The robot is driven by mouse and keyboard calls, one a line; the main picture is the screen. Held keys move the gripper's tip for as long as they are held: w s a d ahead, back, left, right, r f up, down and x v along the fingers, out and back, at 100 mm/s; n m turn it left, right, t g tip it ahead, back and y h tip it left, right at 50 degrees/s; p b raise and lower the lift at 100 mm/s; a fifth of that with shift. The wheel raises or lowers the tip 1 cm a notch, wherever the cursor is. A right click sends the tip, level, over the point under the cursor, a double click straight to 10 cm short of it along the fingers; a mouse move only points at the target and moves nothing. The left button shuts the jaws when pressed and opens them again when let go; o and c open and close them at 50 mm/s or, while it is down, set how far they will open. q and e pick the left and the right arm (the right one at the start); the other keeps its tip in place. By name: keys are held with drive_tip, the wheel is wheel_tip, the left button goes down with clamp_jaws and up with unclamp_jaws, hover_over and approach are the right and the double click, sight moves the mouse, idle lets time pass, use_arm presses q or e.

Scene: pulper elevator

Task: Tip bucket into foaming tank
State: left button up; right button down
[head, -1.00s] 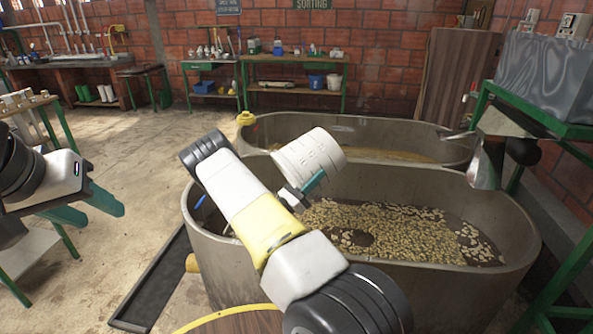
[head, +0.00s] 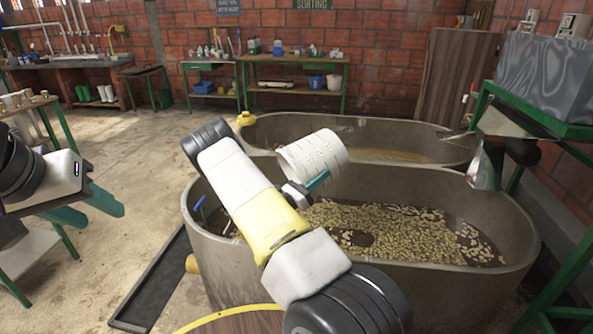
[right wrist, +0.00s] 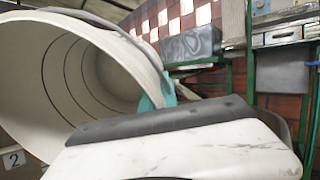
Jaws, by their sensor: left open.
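The white bucket (head: 315,157) is held tilted on its side above the near tank (head: 450,278), which holds pale beans in dark liquid. My right gripper (head: 318,182) is at the bucket's side with a teal finger against it and appears shut on its wall. In the right wrist view the bucket (right wrist: 75,75) shows its open mouth and ringed inside wall; no contents show in the visible part. A teal finger (right wrist: 162,90) touches its rim. My left gripper (head: 92,210) is open and empty at the left, away from the tanks.
A second tank (head: 385,125) stands behind the near one. A green stand with a grey hopper (head: 545,75) is at the right. A dark floor channel (head: 155,280) runs along the near tank's left side. The floor at left centre is clear.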

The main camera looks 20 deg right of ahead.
sight(348, 160)
drive_tip(key=d+y, duration=0.1)
drive_tip(key=d, duration=0.1)
drive_tip(key=d+g+y, duration=0.1)
drive_tip(key=d+y, duration=0.1)
drive_tip(key=shift+w+r+m, duration=0.15)
drive_tip(key=shift+m, duration=0.25)
drive_tip(key=d+r+y, duration=0.1)
drive_tip(key=d+y, duration=0.1)
drive_tip(key=d+r+g+y, duration=0.1)
drive_tip(key=d+y, duration=0.1)
drive_tip(key=y, duration=0.1)
drive_tip(key=d+r+y, duration=0.1)
drive_tip(key=d+y, duration=0.1)
drive_tip(key=shift+w+d+m, duration=0.1)
drive_tip(key=shift+w+m, duration=0.2)
wheel_tip(348, 160, down, 8)
drive_tip(key=g+y, duration=0.1)
drive_tip(key=y, duration=1)
drive_tip(key=shift+a+f+m+g+y, duration=0.25)
drive_tip(key=shift+a+m+g+y, duration=0.05)
drive_tip(key=shift+a, duration=0.15)
